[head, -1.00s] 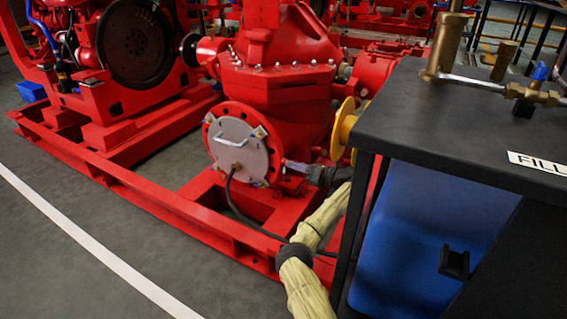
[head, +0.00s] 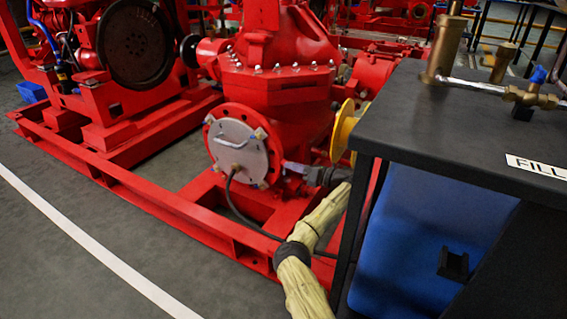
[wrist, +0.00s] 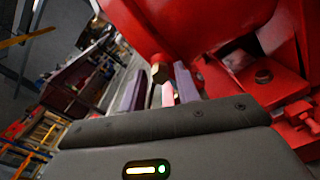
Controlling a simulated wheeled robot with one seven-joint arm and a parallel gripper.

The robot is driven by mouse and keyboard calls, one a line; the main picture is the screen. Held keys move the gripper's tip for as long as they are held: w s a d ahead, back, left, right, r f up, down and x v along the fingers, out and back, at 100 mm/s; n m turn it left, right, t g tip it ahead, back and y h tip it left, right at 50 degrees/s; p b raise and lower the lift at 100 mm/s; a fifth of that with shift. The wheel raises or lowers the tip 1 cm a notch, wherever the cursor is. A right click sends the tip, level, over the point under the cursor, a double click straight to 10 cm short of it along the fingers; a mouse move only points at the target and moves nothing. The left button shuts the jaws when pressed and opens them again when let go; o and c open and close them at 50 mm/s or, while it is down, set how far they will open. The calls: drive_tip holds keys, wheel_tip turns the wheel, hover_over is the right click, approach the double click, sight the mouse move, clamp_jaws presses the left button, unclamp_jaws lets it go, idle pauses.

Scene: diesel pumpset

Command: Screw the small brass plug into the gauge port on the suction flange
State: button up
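The small brass plug (wrist: 159,73) shows in the wrist view beside the red casting, between the tips of my gripper (wrist: 159,80). My gripper's two grey fingers stand apart, with a narrow gap visible on each side of the plug. In the head view my gripper (head: 296,167) is at the right edge of the round red flange (head: 272,165), which has a grey plate (head: 232,150) over it. The plug and the gauge port cannot be made out there. How far the plug is seated is hidden.
A black bench (head: 440,120) with brass fittings (head: 530,97) and a FILL label (head: 540,166) stands at the right, close to my arm. A yellow wheel-like part (head: 343,130) is behind my gripper. A black hose (head: 232,205) hangs from the plate. Grey floor at left is clear.

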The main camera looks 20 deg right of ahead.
idle(0.8)
clamp_jaws()
